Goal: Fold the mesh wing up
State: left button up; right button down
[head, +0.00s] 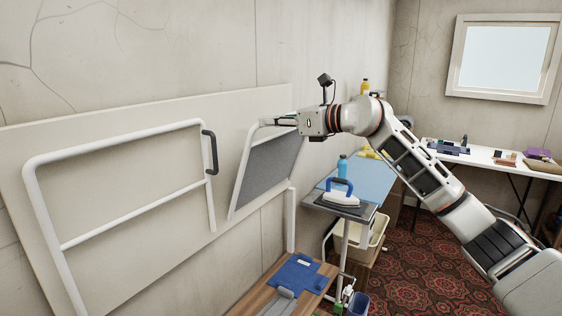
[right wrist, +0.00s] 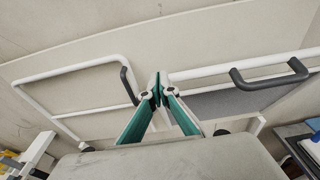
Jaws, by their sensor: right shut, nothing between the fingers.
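The mesh wing (head: 268,168) is a grey mesh panel in a white tube frame. It stands steeply, close to the cream panel (head: 110,130) along the wall. In the right wrist view the mesh wing (right wrist: 225,103) has a black handle (right wrist: 270,75) on its top bar, right of the fingers. My right gripper (head: 268,122) is at the top of the wing in the head view and hides part of its top edge. Its teal fingers (right wrist: 158,92) are shut and empty, near the left end of the top bar; I cannot tell whether they touch it. My left gripper is not in view.
A second white tube frame (head: 130,147) with a black handle (head: 210,152) lies against the panel at left. Below right stand a blue-topped ironing surface (head: 365,182), an iron (head: 340,195) and a cream bin (head: 378,231). A wooden bench (head: 258,296) holds folded blue cloth (head: 298,273).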

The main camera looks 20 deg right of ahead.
jog(key=s+d+b, duration=0.1)
jog(key=s+d+f+b, duration=0.1)
jog(key=s+d+b, duration=0.1)
jog(key=shift+s+d+f, duration=0.1)
jog(key=shift+s+f, duration=0.15)
jog(key=shift+s, duration=0.05)
dwell(0.4)
jog(key=v, duration=1.2)
